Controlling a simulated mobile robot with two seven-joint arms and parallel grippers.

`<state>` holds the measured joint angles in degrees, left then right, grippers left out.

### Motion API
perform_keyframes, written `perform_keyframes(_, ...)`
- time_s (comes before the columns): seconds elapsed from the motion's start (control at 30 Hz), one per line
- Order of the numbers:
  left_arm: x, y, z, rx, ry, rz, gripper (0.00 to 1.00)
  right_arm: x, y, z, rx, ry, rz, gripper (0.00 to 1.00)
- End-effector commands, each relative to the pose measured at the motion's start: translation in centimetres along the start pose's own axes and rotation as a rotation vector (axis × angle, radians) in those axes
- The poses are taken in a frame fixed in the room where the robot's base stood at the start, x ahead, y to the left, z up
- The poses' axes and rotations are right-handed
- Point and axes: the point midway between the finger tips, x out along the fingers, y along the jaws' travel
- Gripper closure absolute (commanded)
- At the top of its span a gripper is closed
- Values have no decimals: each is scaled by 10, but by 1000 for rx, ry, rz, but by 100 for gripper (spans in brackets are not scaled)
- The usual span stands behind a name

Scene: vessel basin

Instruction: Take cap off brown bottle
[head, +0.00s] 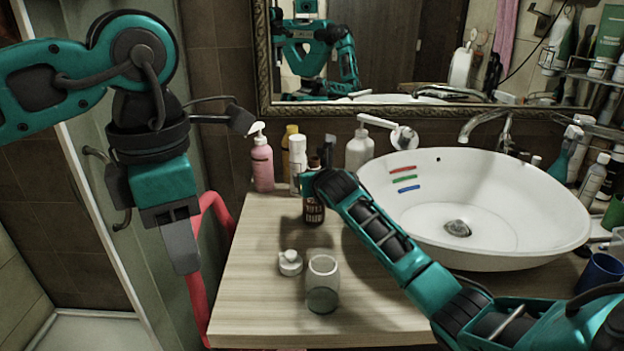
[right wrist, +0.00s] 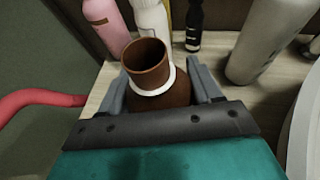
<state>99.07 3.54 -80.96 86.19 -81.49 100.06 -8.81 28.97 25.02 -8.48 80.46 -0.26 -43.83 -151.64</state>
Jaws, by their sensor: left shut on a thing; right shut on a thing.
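The brown bottle (head: 314,208) stands upright on the wooden counter, left of the basin. My right gripper (right wrist: 162,88) is shut around it, a finger on each side. In the right wrist view the bottle's neck (right wrist: 147,72) is open at the top, with a white ring below and no cap on it. My left gripper (head: 183,250) hangs pointing down, left of the counter and well apart from the bottle. Its fingers are close together on something I cannot make out. A small white piece with a nozzle-like top (head: 290,262) sits on the counter; I cannot tell whether it is a cap.
A clear glass jar (head: 322,285) stands at the counter front. Behind the brown bottle are a pink pump bottle (head: 262,165), a white bottle (head: 298,165) and a white pump dispenser (head: 360,150). The basin (head: 480,245) fills the right. The counter's front left is clear.

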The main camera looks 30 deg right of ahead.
Motion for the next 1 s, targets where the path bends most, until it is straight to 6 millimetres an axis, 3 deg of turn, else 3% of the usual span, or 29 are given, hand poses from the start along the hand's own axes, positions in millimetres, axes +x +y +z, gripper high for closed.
perform_keyframes(0.17, -1, 0, 0, 0, 0, 0, 100, 1, 0, -2, 1, -1, 0, 100)
perform_keyframes(0.2, 0, 0, 0, 0, 0, 0, 100, 1, 0, -3, 1, 0, 0, 33)
perform_keyframes(0.4, 0, 0, 0, 0, 0, 0, 100, 1, 0, -3, 1, 0, 0, 14)
perform_keyframes(0.77, 0, 0, 0, 0, 0, 0, 100, -2, 0, 1, 0, -1, 1, 11)
perform_keyframes(1.0, -6, 0, 0, 0, 0, 0, 100, -29, 0, 1, -3, -1, 0, 11)
